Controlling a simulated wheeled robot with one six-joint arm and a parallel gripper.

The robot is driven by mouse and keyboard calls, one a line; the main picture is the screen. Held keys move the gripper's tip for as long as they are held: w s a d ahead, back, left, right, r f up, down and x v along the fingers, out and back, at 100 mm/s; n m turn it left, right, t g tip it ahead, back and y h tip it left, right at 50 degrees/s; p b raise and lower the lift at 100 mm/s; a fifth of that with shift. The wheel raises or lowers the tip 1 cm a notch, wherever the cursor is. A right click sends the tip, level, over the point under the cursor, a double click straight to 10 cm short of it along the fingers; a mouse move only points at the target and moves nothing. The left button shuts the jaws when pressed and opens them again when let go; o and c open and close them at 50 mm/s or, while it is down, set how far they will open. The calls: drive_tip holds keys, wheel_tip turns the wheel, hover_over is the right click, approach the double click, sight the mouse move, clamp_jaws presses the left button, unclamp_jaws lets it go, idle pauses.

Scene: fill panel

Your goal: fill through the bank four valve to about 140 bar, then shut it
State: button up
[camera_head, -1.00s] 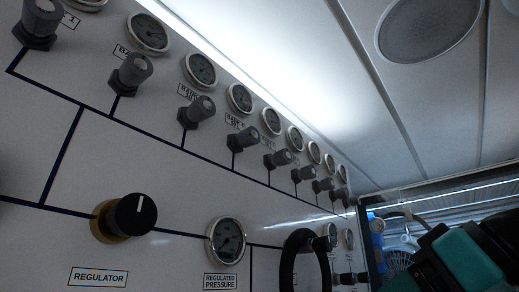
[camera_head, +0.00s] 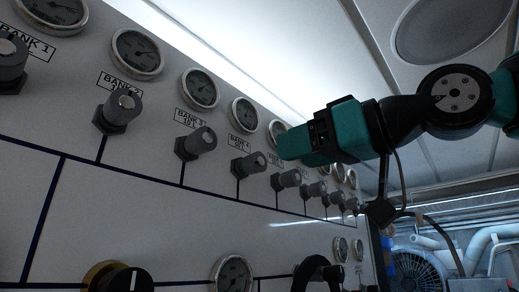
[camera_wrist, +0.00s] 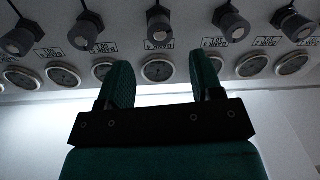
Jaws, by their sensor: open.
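The bank four valve, a grey knob (camera_head: 248,166) under the BANK 4 label (camera_head: 240,143), sticks out from the white panel. Its gauge (camera_head: 245,113) is above it; the reading is too small to tell. My teal gripper (camera_head: 292,147) is just right of this knob in the head view. In the wrist view, which is upside down, my gripper (camera_wrist: 162,72) is open and empty. The bank four knob (camera_wrist: 160,30) is ahead, lined up between the fingers and apart from them. Its gauge (camera_wrist: 158,71) shows between the fingertips.
Neighbouring knobs for bank 3 (camera_head: 197,142) and bank 5 (camera_head: 286,180) stand close on both sides. Below are a black regulator knob (camera_head: 125,280), a regulated pressure gauge (camera_head: 232,273) and a black handwheel (camera_head: 316,274). Pipes and a fan (camera_head: 418,275) lie at the right.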

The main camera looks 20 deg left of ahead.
sight(261, 163)
drive_tip(key=p+x, duration=0.3)
drive_tip(key=x, duration=0.3)
drive_tip(key=shift+a+r, duration=0.2)
drive_tip(key=shift+a, duration=0.15)
drive_tip(key=shift+w+a+f+p, duration=0.2)
drive_tip(key=shift+w+a+p, duration=0.1)
drive_tip(key=shift+a, duration=0.35)
drive_tip(key=c, duration=0.9)
